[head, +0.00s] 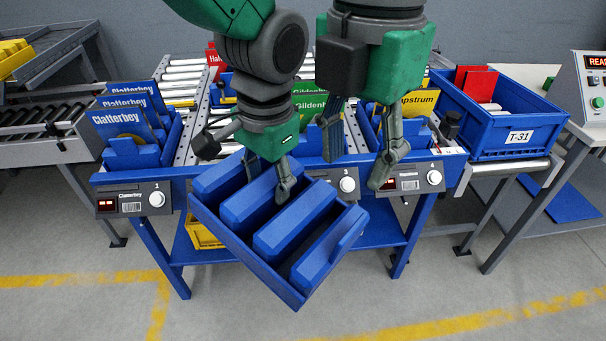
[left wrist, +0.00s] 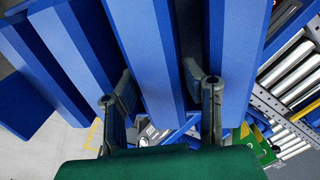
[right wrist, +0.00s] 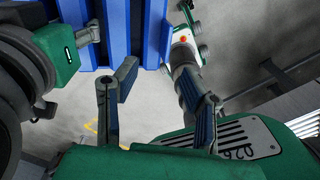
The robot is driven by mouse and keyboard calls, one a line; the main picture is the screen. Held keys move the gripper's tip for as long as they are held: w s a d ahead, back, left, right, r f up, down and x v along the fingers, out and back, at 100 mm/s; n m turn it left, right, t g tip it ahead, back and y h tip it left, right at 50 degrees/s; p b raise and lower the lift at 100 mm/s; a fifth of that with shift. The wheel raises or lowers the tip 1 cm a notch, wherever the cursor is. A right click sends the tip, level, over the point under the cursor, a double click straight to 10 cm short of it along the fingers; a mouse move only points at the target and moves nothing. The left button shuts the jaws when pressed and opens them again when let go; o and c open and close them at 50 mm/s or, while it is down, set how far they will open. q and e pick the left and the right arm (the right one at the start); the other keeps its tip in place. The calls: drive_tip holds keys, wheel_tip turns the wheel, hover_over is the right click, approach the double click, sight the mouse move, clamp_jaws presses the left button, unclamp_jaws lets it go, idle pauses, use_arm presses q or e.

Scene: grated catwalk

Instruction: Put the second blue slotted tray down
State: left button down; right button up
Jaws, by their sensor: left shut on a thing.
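The blue slotted tray (head: 292,222) hangs tilted in front of the sorting bench, its near corner low over the floor. My left gripper (head: 268,180) is shut on one of its raised ridges. In the left wrist view the tray (left wrist: 147,50) fills the upper part, with a ridge between the fingers (left wrist: 160,90). Its slots look empty. My right gripper (head: 355,158) is open and empty, above and right of the tray, in front of the bench. In the right wrist view its fingers (right wrist: 157,90) are spread, with blue ridges beyond them.
A blue slotted tray with Clatterbey cards (head: 118,150) stands at station 1. Another with a yellow card (head: 418,103) stands at station 4. A blue tote labelled T-31 (head: 500,150) stands on the right conveyor. A yellow bin (head: 203,235) sits on the lower shelf. The front floor is clear.

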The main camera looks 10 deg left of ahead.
use_arm(q)
drive_tip(key=shift+n, duration=0.8)
drive_tip(key=a+r, duration=0.1)
drive_tip(key=s+a+r, duration=0.1)
drive_tip(key=shift+s+a+r, duration=0.15)
drive_tip(key=shift+a+r, duration=0.15)
drive_tip(key=shift+r, duration=0.1)
use_arm(e)
drive_tip(key=shift+s+a, duration=0.1)
drive_tip(key=shift+c, duration=0.2)
use_arm(q)
drive_tip(key=shift+a+r, duration=0.1)
use_arm(e)
drive_tip(key=m, duration=0.3)
drive_tip(key=m+t, duration=0.2)
drive_tip(key=m, duration=2.9)
approach(344, 215)
drive_tip(key=shift+h, duration=0.4)
drive_tip(key=s+f, duration=0.2)
drive_tip(key=f, duration=0.1)
drive_tip(key=s+f, duration=0.1)
drive_tip(key=shift+a+f, duration=0.15)
drive_tip(key=shift+a, duration=0.05)
